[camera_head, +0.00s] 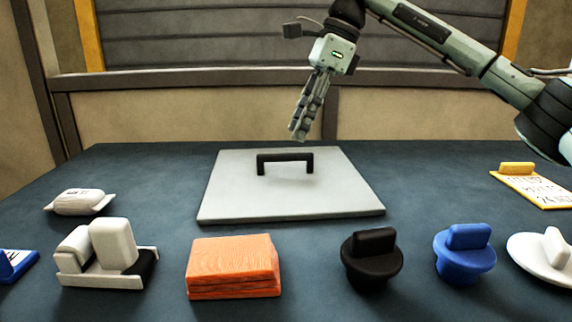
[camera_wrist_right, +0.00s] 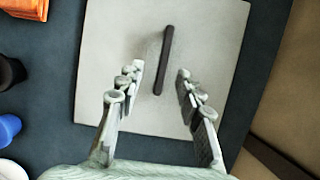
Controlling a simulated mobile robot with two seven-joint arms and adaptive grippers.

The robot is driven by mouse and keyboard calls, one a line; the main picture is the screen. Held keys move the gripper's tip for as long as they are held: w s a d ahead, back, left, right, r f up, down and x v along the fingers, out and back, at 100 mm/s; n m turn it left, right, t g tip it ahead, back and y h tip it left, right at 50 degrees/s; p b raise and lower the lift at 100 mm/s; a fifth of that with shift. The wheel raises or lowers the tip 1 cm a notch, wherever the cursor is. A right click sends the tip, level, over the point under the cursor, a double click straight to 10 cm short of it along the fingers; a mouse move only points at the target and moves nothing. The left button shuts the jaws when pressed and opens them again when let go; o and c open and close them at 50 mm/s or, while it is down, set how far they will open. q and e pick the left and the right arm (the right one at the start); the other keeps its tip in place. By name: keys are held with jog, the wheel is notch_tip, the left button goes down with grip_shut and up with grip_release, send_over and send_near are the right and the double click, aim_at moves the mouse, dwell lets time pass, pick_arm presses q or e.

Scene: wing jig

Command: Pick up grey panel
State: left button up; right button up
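The grey panel (camera_head: 235,192) is a flat square plate lying on the dark table, with a black bar handle (camera_head: 285,157) standing up near its middle. In the right wrist view the panel (camera_wrist_right: 205,50) lies below the fingers, and the handle (camera_wrist_right: 165,60) runs lengthwise, ahead of and between the fingertips. My right gripper (camera_head: 299,137) hangs above the far part of the panel, pointing down. In the wrist view the right gripper (camera_wrist_right: 160,72) is open, its fingers spread and nothing between them. My left gripper is in neither view.
An orange block (camera_head: 234,267), black knobbed piece (camera_head: 371,260), blue knobbed piece (camera_head: 465,255) and white knobbed piece (camera_head: 545,252) line the front. A grey-white device (camera_head: 105,255) and white packet (camera_head: 80,201) sit left. A yellow tag (camera_head: 535,187) lies right. Bare table (camera_head: 435,190) surrounds the panel.

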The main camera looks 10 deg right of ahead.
aim_at(286, 153)
jog(key=x, duration=0.7)
jog(key=shift+w+a+f, duration=0.1)
jog(key=shift+w+f, duration=0.15)
jog(key=shift+f, duration=0.05)
jog(key=shift+c, duration=0.3)
grip_shut()
jog(key=shift+r, duration=0.1)
